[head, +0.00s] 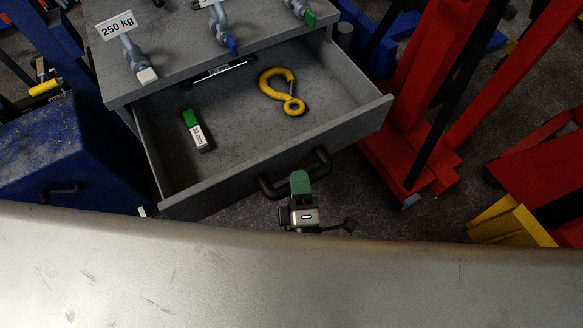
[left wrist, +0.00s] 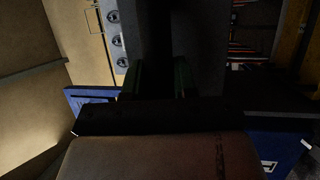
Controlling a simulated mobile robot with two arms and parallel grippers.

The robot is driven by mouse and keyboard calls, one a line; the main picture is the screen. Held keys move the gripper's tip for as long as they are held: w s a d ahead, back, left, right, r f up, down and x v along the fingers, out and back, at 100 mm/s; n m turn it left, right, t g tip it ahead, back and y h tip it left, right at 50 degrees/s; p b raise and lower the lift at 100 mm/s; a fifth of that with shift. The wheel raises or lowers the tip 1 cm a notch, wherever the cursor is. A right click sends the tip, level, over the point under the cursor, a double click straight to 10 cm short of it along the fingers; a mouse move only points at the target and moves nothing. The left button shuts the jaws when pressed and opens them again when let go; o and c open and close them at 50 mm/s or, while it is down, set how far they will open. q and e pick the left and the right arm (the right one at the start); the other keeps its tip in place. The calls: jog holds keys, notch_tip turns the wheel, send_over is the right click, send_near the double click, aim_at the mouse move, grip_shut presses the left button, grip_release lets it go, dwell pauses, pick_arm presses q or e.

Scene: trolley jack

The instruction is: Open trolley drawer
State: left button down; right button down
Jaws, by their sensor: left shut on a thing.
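The grey trolley drawer (head: 237,125) stands pulled well out, with its inside in view. Its black bar handle (head: 271,186) is on the front panel. My left gripper (head: 301,180), with green fingertips, is at the right part of the handle and is shut on it. The fingers partly hide the bar. In the left wrist view the two green fingers (left wrist: 157,76) stand either side of a dark area, too dark to make out the handle. A yellow hook (head: 284,95) and a green-and-white small item (head: 196,130) lie in the drawer. My right gripper is not in view.
A blue cabinet (head: 60,150) stands left. Red jack frames (head: 425,95) stand close on the right, with a yellow part (head: 510,222) near the floor. Bare floor shows right of the gripper.

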pick_arm(q)
jog(key=shift+s+d, duration=0.15)
jog(key=shift+s, duration=0.05)
jog(key=c, duration=0.9)
grip_release()
jog(key=shift+f, duration=0.1)
